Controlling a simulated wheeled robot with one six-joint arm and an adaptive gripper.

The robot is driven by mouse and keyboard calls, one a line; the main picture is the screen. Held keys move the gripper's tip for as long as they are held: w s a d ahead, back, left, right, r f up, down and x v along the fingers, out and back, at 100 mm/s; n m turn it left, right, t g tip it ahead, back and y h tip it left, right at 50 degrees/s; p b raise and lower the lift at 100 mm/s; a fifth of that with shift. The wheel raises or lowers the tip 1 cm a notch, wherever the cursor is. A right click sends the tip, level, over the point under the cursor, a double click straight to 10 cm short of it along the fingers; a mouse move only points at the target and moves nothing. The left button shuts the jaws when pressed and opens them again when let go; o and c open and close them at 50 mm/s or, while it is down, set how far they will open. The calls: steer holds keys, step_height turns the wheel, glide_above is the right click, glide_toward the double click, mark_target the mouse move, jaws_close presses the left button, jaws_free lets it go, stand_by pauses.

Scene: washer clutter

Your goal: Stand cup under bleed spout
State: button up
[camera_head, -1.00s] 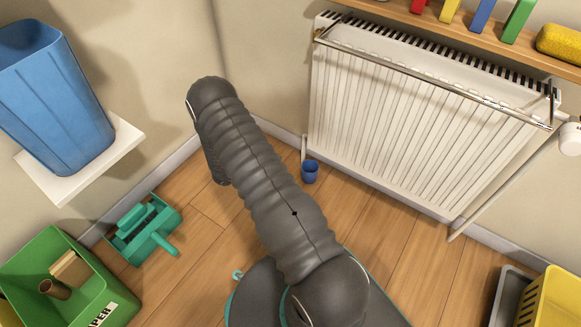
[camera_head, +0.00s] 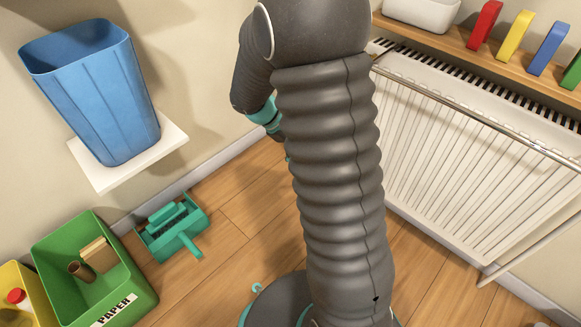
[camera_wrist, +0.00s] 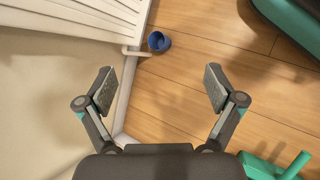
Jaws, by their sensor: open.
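A small blue cup (camera_wrist: 158,42) shows in the wrist view, on the wooden floor beside the lower corner of the radiator (camera_wrist: 85,22), close to a short white pipe end (camera_wrist: 135,51). My gripper (camera_wrist: 160,90) is open and empty, its two fingers wide apart. The cup appears beyond the fingertips, roughly midway between them, and is not touched. In the head view my arm hides the cup and most of the gripper. The radiator (camera_head: 470,165) hangs on the right wall there. I cannot tell surely whether the pipe end is the bleed spout.
A blue bin (camera_head: 95,95) stands on a white wall shelf (camera_head: 115,178). A teal dustpan and brush (camera_head: 172,225) and a green paper crate (camera_head: 125,300) are on the floor at left. A towel rail (camera_head: 470,105) runs before the radiator; coloured blocks (camera_head: 513,35) line the shelf above.

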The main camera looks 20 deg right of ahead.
steer(key=s+a+r+m+t+y, duration=0.3)
steer(key=s+a+r, duration=0.3)
steer(key=s+r, duration=0.2)
steer(key=s+a+r+m+t+y, duration=0.4)
steer(key=s+a+r, duration=0.3)
steer(key=s+r, duration=0.2)
steer(key=shift+s+t, duration=0.4)
steer(key=shift+s, duration=0.55)
steer(key=shift+r, duration=0.1)
